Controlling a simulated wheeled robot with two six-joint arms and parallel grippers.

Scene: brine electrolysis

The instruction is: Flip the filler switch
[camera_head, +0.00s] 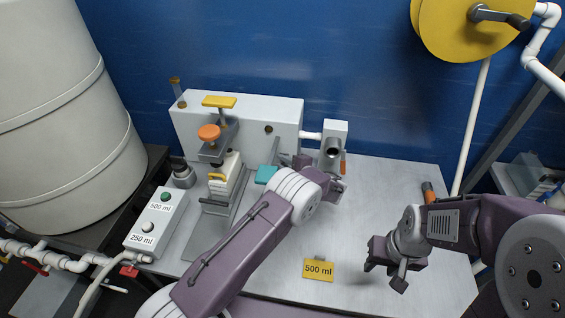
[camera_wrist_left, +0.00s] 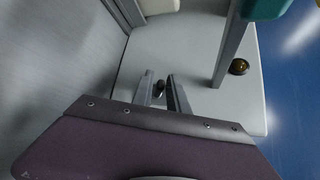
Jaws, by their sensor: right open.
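A small dark metal knob (camera_wrist_left: 160,88), which looks like a switch, stands on the pale face of the white box (camera_head: 238,117). In the left wrist view my left gripper (camera_wrist_left: 160,92) has its fingers apart, one on each side of this knob. I cannot tell whether they touch it. In the head view my left gripper (camera_head: 318,175) is at the box's right end, and its arm and wrist hide the switch. My right gripper (camera_head: 383,276) is open and empty above the right front of the table, clear of the box.
A control box (camera_head: 155,222) labelled 500 ml and 250 ml stands at the table's left. A press with an orange knob (camera_head: 209,132) stands before the white box. A yellow 500 ml tag (camera_head: 318,269) is at the front. The metal table (camera_head: 385,190) has free room right.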

